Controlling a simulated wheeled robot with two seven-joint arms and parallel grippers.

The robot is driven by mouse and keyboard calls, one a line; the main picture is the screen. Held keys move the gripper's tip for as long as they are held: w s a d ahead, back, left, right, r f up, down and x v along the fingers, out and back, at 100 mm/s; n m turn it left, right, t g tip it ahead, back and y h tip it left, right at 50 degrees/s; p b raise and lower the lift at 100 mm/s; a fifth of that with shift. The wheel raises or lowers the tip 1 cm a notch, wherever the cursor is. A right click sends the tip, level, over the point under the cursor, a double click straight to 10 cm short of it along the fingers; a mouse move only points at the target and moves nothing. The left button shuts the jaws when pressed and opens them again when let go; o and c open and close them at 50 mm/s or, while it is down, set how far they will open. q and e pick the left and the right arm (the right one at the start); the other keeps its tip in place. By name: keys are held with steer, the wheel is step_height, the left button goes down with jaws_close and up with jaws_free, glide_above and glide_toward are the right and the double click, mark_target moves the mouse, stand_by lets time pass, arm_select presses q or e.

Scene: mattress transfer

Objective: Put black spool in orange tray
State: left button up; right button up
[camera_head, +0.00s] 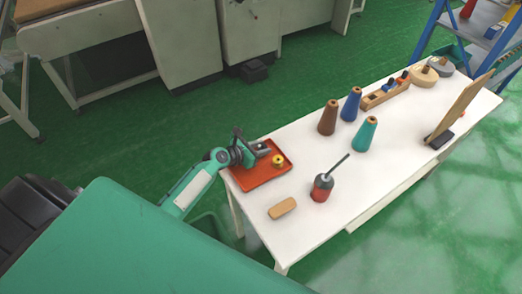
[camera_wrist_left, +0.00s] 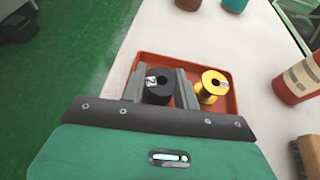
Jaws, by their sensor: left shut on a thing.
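The black spool (camera_wrist_left: 158,86) is between the fingers of my left gripper (camera_wrist_left: 160,88), which is shut on it. In the left wrist view the spool shows over the orange tray (camera_wrist_left: 222,62); I cannot tell whether it touches the tray floor. A yellow spool (camera_wrist_left: 211,86) stands in the tray just right of the gripper. In the head view my left gripper (camera_head: 252,150) is over the orange tray (camera_head: 262,178), at the near left end of the white table, with the yellow spool (camera_head: 278,160) beside it. The black spool is hard to make out there. My right gripper is not in view.
On the white table (camera_head: 310,235) stand a wooden block (camera_head: 282,208), a red and dark container (camera_head: 322,187) with a rod, and brown (camera_head: 328,118), blue (camera_head: 351,104) and teal (camera_head: 365,134) cones. A tilted board (camera_head: 460,108) stands at the far right. Bare table lies between.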

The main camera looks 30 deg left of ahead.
arm_select(q)
steer(key=shift+f, duration=0.35)
steer(key=shift+f, duration=0.15)
steer(key=o, duration=0.7)
steer(key=shift+s+r, duration=0.15)
steer(key=shift+r, duration=0.05)
steer(key=v, duration=1.1)
steer(key=shift+s+a+r, duration=0.15)
steer(key=shift+s+r, duration=0.1)
steer(key=shift+f, duration=0.1)
